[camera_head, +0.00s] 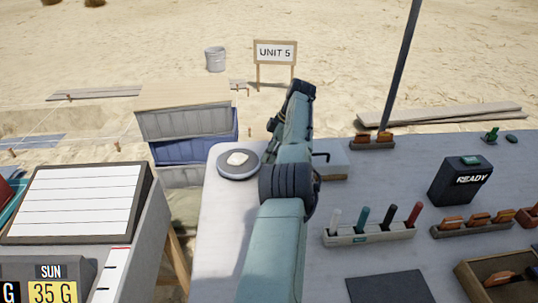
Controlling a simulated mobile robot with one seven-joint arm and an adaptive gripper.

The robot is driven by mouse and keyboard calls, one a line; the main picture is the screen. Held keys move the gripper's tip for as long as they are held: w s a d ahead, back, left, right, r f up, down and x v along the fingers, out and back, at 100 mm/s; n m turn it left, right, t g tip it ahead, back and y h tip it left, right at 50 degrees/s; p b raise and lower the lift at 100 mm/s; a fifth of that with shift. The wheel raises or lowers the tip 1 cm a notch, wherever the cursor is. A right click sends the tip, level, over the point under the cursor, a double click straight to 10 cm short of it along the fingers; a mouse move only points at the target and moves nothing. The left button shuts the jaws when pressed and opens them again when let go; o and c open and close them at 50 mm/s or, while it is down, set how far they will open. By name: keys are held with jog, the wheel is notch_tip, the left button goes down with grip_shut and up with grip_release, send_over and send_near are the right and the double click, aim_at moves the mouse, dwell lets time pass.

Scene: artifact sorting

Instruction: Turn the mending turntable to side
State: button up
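The mending turntable looks to be the round grey disc (238,164) at the far left corner of the grey table. A small pale piece (237,158) lies on top of it. My teal arm reaches from the bottom centre over the table, and its dark end, my gripper (270,140), is just right of the disc. The fingers are small and partly hidden behind the wrist, so I cannot tell if they touch the disc or are open. No marking of a side on the turntable is readable.
A flat block with a dark handle (332,160) stands right of my arm. A rack of coloured tools (368,234), a dark READY box (460,181) and a dark mat (389,287) are on the table. Stacked crates (187,122) stand beyond its left edge. The table's near left is clear.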

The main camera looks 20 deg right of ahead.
jog(key=o, duration=0.5)
jog(key=shift+s+m, duration=0.15)
jog(key=shift+m, duration=0.15)
